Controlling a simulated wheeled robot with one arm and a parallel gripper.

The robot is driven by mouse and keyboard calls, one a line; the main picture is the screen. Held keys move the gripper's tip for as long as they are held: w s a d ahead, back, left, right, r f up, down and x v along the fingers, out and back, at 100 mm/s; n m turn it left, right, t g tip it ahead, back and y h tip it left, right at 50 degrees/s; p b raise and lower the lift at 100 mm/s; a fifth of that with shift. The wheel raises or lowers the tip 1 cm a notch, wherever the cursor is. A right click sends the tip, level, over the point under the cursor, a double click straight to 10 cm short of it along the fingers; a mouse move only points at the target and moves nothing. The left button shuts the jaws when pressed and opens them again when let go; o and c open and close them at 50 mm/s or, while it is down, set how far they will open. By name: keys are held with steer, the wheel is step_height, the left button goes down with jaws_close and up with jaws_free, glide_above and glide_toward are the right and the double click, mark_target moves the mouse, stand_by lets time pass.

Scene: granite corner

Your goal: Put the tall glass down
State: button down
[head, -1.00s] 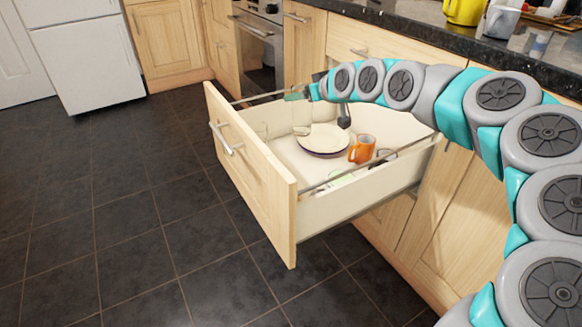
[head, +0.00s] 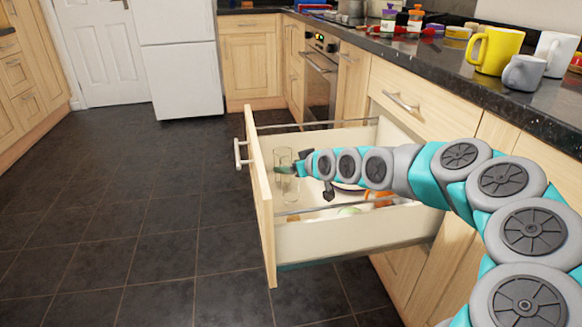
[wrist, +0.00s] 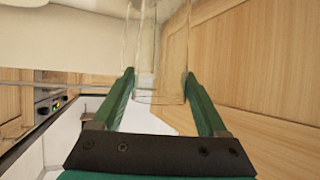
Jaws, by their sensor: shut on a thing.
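The tall glass (head: 283,157) is clear and see-through. In the head view it stands roughly upright inside the open drawer (head: 262,205), close behind the wooden front panel. My gripper (head: 287,169) reaches in from the right and is shut on it. In the wrist view the glass (wrist: 160,40) sits between the two green fingers of my gripper (wrist: 159,76), one on each side. Whether its base touches the drawer floor I cannot tell.
A plate (head: 349,187) and an orange mug (head: 381,197) lie in the drawer, partly hidden by my arm. Dark floor tiles lie clear at left.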

steer(key=shift+f, duration=0.65)
jaws_free()
steer(key=b+v, duration=0.1)
steer(key=v, duration=1.1)
steer(key=shift+r, duration=0.5)
steer(key=shift+s, duration=0.2)
